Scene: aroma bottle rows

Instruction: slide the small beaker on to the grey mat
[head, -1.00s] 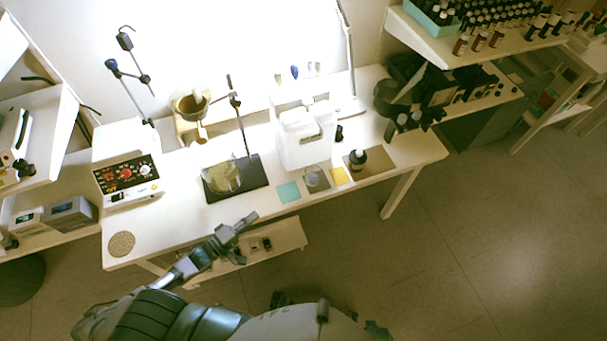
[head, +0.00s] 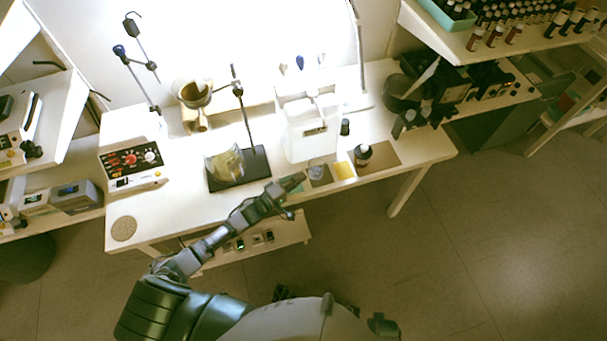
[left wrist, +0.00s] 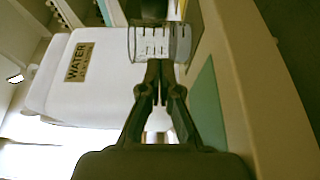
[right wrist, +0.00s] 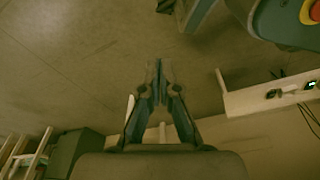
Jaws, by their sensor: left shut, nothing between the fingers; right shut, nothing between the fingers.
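The small clear beaker (head: 316,171) stands upright at the grey mat (head: 322,182), between the teal mat and the yellow mat. I cannot tell whether its base is wholly on the grey mat. In the left wrist view the beaker (left wrist: 160,42), with dark marks on its wall, is right ahead of my left gripper (left wrist: 157,68). That gripper is shut and empty, its tips at or very near the beaker's side; contact is unclear. In the head view my left gripper (head: 297,181) covers most of the teal mat (left wrist: 207,105). My right gripper (right wrist: 158,68) is shut and empty above the floor.
A white water jug (head: 312,132) stands behind the beaker. A yellow mat (head: 344,171) and a dark bottle (head: 362,154) on a brown mat are to the right. A large beaker (head: 225,166) on a stand is to the left. The table's front edge is close.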

